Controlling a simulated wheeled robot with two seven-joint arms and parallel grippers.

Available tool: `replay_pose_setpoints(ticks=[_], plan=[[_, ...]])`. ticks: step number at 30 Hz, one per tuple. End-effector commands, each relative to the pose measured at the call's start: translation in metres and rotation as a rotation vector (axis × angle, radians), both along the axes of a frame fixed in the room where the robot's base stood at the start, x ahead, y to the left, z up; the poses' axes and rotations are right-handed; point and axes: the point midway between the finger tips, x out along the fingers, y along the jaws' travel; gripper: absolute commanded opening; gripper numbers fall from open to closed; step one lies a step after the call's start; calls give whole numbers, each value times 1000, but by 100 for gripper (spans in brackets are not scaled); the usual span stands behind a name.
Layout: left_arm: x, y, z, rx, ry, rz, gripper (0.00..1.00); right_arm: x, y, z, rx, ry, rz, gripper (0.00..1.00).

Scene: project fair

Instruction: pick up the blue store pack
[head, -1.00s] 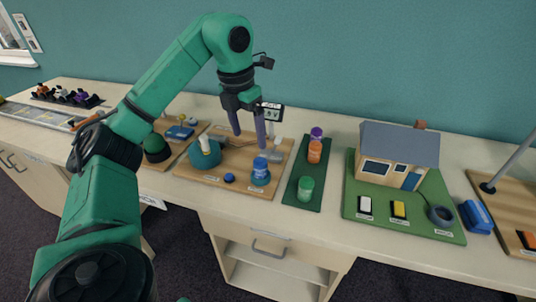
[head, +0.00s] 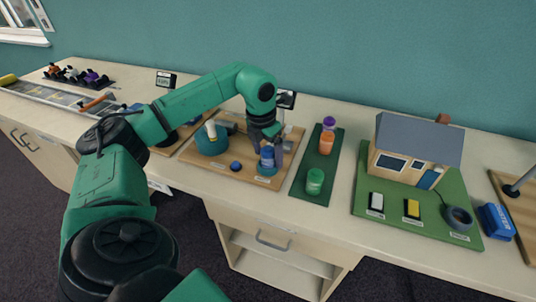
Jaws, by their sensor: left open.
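The fingers hide part of the pack's top and right side. My right gripper is out of view.
The board also holds a teal round body (head: 211,143) and a small blue knob (head: 235,166). A dark green strip (head: 312,191) with several coloured jars is just right. A model house (head: 415,150) stands on a green board; a blue box (head: 495,221) lies beyond it.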

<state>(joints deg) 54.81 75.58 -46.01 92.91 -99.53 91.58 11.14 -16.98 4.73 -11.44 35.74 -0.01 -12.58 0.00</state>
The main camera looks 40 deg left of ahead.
Motion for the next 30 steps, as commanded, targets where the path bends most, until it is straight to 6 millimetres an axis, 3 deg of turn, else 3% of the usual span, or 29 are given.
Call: replay_pose_setpoints(ticks=[5,8,12,23,26,30], plan=[[1,0,-1,0,-1,0,87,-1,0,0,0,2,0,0],[0,0,-1,0,-1,0,56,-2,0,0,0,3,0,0],[1,0,-1,0,-1,0,2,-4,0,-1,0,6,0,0],[1,0,5,0,-3,0,0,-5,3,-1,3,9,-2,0],[2,0,18,-1,-5,0,0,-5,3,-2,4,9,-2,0],[2,-1,55,-2,-10,-2,0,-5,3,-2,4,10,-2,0]])
